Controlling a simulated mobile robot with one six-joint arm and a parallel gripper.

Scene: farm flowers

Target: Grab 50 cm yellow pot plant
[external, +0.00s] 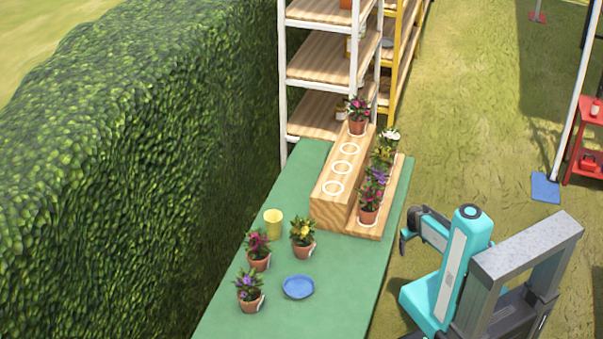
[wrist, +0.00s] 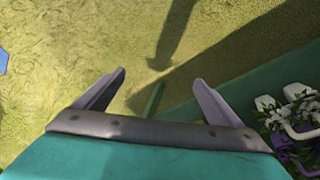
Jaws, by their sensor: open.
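A potted plant with yellow flowers (external: 303,232) stands in a terracotta pot on the green table, in front of the wooden stand. Another plant with yellowish flowers (external: 382,157) is in the row on the stand's lower step, partly hidden by its neighbours. No tag is readable, so I cannot tell which is 50 cm. My gripper (external: 405,240) is beside the table's right edge, away from both plants. In the wrist view my gripper (wrist: 160,88) is open and empty, over grass and the table edge. White and purple flowers (wrist: 295,115) show at the right there.
The green table (external: 235,315) also holds a pink plant (external: 258,250), a purple plant (external: 249,290), a blue dish (external: 298,287) and a yellow cup (external: 273,223). The wooden stand (external: 330,212) has empty ringed spots on top. A hedge (external: 130,170) borders the left. Shelves (external: 325,50) stand behind.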

